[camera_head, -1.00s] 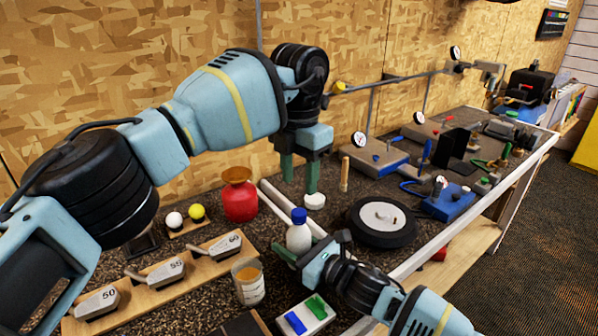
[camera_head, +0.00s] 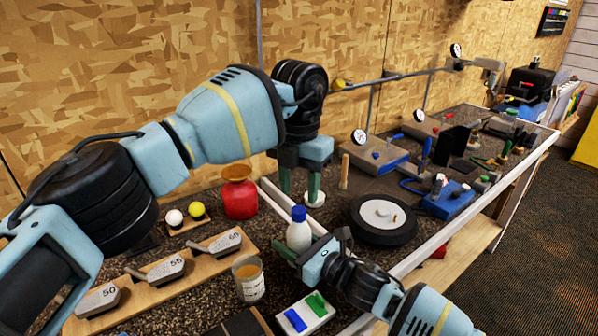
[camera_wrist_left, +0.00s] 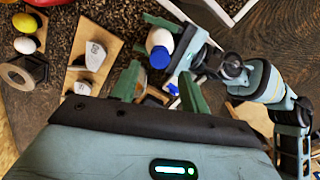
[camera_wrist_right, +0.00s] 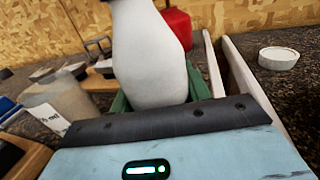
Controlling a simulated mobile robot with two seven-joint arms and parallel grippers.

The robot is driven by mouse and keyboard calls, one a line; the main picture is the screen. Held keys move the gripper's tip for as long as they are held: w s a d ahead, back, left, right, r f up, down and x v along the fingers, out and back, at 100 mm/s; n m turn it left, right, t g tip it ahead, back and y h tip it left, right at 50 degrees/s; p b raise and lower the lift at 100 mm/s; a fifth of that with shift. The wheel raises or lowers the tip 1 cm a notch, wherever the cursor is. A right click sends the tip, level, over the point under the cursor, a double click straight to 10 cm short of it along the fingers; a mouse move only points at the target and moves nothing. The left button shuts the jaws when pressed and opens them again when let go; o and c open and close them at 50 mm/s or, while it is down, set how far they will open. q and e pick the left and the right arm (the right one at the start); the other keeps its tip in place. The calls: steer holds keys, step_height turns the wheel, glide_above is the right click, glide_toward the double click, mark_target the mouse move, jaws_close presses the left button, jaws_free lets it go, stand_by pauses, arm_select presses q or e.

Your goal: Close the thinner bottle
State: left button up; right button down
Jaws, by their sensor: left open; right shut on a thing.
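The thinner bottle is a white bottle (camera_head: 298,236) with a blue cap (camera_head: 299,213) on its top. It stands upright, and my right gripper (camera_head: 297,252) is shut on its body. In the right wrist view the white bottle (camera_wrist_right: 150,55) sits between the green fingers; its top is cut off. My left gripper (camera_head: 300,188) is open and empty, fingers pointing down, behind the bottle. In the left wrist view the blue cap (camera_wrist_left: 160,57) appears between the open fingers, apart from them.
A white round dish (camera_head: 316,199) lies by a left fingertip. A red container (camera_head: 240,198) stands behind left, and a jar (camera_head: 248,280) in front left. A black wheel (camera_head: 382,219) lies to the right. Club heads lie on a wooden block (camera_head: 198,262).

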mark_target(299, 209)
arm_select(q)
steer(key=shift+f, duration=2.35)
steer(key=shift+c, duration=0.3)
jaws_close()
steer(key=shift+o, duration=1)
jaws_free()
steer(key=shift+r, duration=0.15)
step_height(299, 209, up, 12)
arm_select(e)
steer(key=c, duration=0.6)
jaws_free()
